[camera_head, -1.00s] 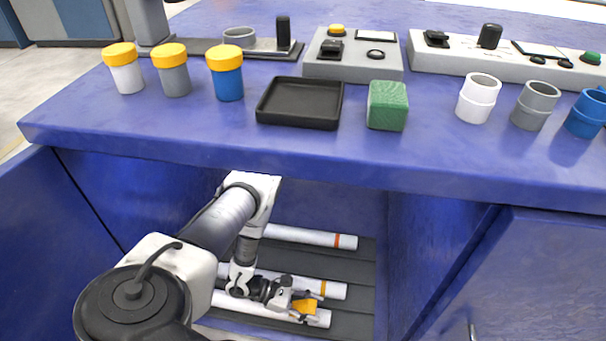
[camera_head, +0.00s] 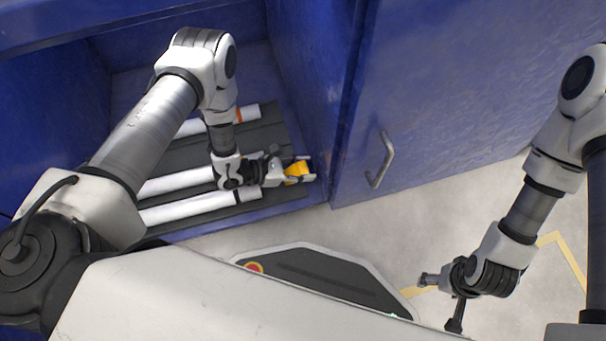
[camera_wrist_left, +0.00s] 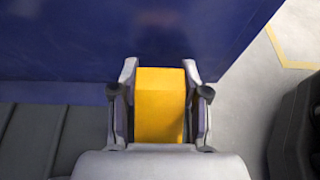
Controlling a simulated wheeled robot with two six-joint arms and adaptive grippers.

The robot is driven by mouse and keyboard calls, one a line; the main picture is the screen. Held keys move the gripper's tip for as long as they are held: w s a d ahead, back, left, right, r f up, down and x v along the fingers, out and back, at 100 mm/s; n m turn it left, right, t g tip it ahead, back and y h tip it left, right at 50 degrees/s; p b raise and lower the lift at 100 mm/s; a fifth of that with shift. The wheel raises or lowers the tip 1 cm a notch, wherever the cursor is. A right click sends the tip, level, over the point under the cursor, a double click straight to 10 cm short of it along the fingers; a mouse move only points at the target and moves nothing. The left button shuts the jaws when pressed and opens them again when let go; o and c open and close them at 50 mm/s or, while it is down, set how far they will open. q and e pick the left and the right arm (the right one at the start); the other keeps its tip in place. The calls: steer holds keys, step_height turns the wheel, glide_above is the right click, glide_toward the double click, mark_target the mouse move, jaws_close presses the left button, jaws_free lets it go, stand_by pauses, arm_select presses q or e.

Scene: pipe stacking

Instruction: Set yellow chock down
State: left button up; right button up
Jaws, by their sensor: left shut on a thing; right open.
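The yellow chock (camera_head: 296,171) is between the fingers of my left gripper (camera_head: 301,170), at the right side of the cabinet's inside, near its side wall. In the left wrist view the chock (camera_wrist_left: 160,104) fills the gap between both fingers (camera_wrist_left: 160,95), so the gripper is shut on it. A blue wall stands just ahead of it. Whether the chock touches the floor beneath it cannot be told. My right gripper (camera_head: 438,303) is open and empty, out over the floor at the right.
White pipes lie on a dark ribbed rack (camera_head: 262,135) in the cabinet, one with an orange band (camera_head: 239,115). A blue door with a metal handle (camera_head: 382,160) stands right of the opening. Grey floor (camera_head: 440,230) is free in front.

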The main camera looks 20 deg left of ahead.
arm_select(q)
steer(key=shift+f+b, duration=1)
steer(key=shift+f, duration=1)
steer(key=o, duration=1.2)
arm_select(e)
step_height(320, 180, down, 3)
steer(key=shift+r, duration=0.1)
arm_select(q)
steer(key=shift+r, duration=0.1)
steer(key=shift+r+p, duration=0.4)
steer(key=p+v, duration=0.2)
steer(key=v, duration=0.3)
steer(key=p+v, duration=0.3)
steer(key=v, duration=0.3)
steer(key=shift+r, duration=0.25)
steer(key=shift+s+a, duration=0.3)
steer(key=shift+a, duration=0.15)
arm_select(e)
steer(key=shift+r, duration=2.8)
